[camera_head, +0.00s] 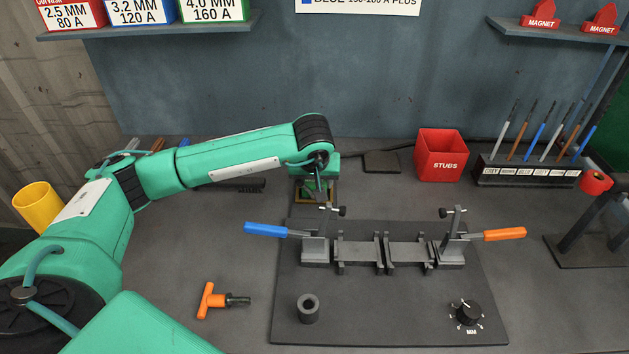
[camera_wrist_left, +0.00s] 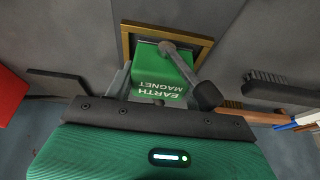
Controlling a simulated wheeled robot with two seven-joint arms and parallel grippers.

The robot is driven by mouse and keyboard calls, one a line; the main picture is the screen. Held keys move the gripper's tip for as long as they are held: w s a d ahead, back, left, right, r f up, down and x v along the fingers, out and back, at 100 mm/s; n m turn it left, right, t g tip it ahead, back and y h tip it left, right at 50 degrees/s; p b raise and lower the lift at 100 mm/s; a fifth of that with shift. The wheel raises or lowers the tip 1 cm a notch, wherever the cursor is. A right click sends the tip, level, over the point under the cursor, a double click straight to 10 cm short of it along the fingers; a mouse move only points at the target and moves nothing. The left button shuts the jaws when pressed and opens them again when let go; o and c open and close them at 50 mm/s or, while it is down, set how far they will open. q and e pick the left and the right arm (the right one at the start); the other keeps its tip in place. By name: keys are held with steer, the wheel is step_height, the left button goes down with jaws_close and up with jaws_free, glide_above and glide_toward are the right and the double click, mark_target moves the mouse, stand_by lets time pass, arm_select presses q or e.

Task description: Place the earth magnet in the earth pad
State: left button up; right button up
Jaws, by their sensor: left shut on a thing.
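The earth magnet (camera_wrist_left: 162,82) is a green block with white "EARTH MAGNET" lettering, with a grey rod and a dark knob across it. My left gripper (camera_wrist_left: 158,98) is shut on it. In the head view the magnet (camera_head: 313,186) is partly hidden below my left gripper (camera_head: 316,170). The earth pad, a dark square with a brass rim (camera_wrist_left: 126,45), lies at the magnet in the wrist view. The magnet overlaps the pad's near part, and I cannot tell whether it touches the pad. My right gripper is not in view.
A dark plate (camera_head: 290,325) with a clamp fixture (camera_head: 358,250) lies in front of the pad. A red STUBS box (camera_head: 441,155) and a rod rack (camera_head: 525,172) stand to the right. A brush (camera_wrist_left: 278,88) lies beside the pad. An orange-handled tool (camera_head: 212,300) lies front left.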

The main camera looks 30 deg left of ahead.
arm_select(q)
steer(key=shift+s+f, duration=0.15)
steer(key=shift+f, duration=0.15)
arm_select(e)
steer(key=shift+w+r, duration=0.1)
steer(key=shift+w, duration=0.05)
